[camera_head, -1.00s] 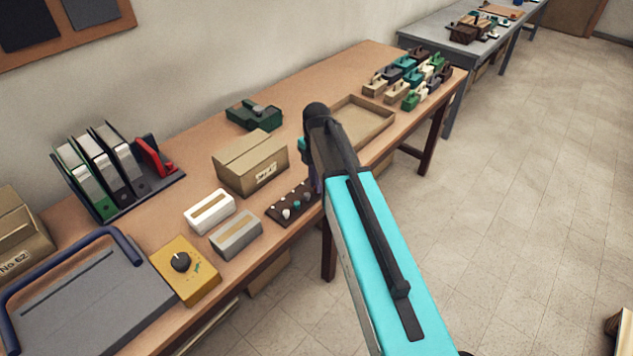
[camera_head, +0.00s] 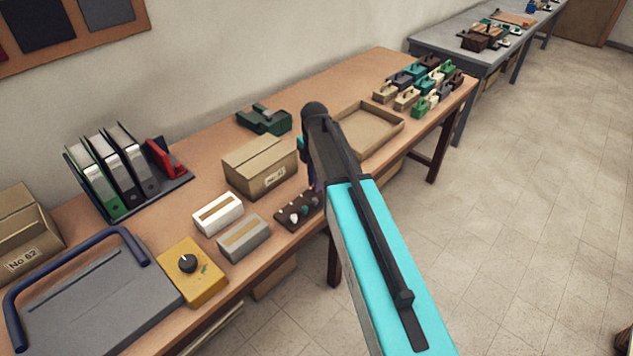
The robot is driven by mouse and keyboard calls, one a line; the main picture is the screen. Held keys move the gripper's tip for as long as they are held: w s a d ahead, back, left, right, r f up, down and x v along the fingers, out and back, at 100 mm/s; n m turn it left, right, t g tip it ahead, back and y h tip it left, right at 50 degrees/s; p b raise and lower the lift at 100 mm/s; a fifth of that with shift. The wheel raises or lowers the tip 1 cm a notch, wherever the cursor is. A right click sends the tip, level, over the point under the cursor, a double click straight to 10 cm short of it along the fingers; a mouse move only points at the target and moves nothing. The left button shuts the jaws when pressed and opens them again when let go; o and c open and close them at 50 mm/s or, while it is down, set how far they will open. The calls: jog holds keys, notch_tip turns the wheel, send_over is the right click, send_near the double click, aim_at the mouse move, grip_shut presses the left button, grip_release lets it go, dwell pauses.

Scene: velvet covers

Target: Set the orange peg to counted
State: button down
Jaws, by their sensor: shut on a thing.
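A dark brown peg board (camera_head: 284,222) lies near the front edge of the table, with several small pale and dark pegs on it. I cannot make out an orange peg, nor any mark that reads counted. My gripper (camera_head: 311,182) is at the right end of this board, mostly hidden behind my own dark wrist and turquoise arm. Only a narrow purple and teal part of it shows. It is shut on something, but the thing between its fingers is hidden. I cannot tell whether that thing touches the board.
A cardboard box (camera_head: 259,166) stands just behind the board. White (camera_head: 217,213) and grey (camera_head: 243,238) blocks and a yellow dial box (camera_head: 192,273) are to its left. An open shallow tray (camera_head: 368,130) lies to the right, with several lock-like blocks (camera_head: 407,98) beyond it.

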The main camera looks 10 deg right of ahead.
jog(key=c, duration=1.7)
grip_release()
jog(key=shift+o, duration=0.2)
jog(key=shift+r, duration=0.1)
notch_tip(320, 180, up, 14)
jog(key=b, duration=0.2)
jog(key=shift+b, duration=0.4)
jog(key=shift+f, duration=0.25)
